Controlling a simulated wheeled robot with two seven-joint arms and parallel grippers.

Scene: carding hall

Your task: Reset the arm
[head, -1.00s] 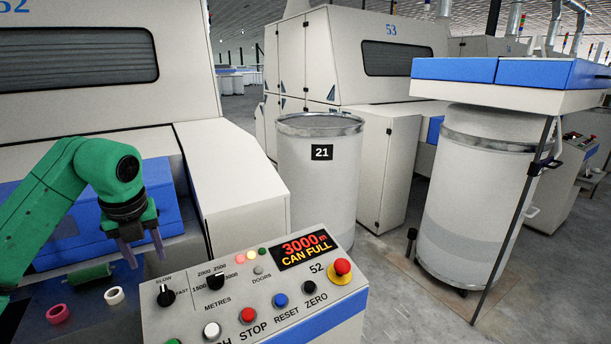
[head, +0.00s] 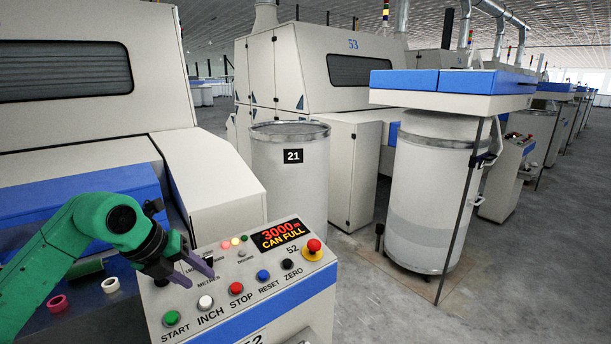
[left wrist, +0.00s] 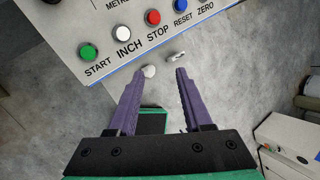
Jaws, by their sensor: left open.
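My left gripper (head: 194,274) has purple fingers on a green arm. It is above the left part of the slanted control panel (head: 325,274), partly covering its dials. In the left wrist view the two fingers (left wrist: 156,88) stand apart with nothing held between them. The panel buttons START (left wrist: 87,51), INCH (left wrist: 120,33), STOP (left wrist: 152,17) and RESET (left wrist: 180,5) lie beyond the fingertips there. In the head view a red display (head: 279,234) reads 3000 m CAN FULL. A red mushroom button (head: 314,245) sits at the panel's right. My right gripper is in neither view.
A can marked 21 (head: 290,190) stands behind the panel. Another tall can (head: 432,200) stands under a blue-topped coiler head (head: 450,88) with a slanting dark rod. A pink ring (head: 57,303) and a white ring (head: 110,285) lie left of the panel. Grey floor is open at right.

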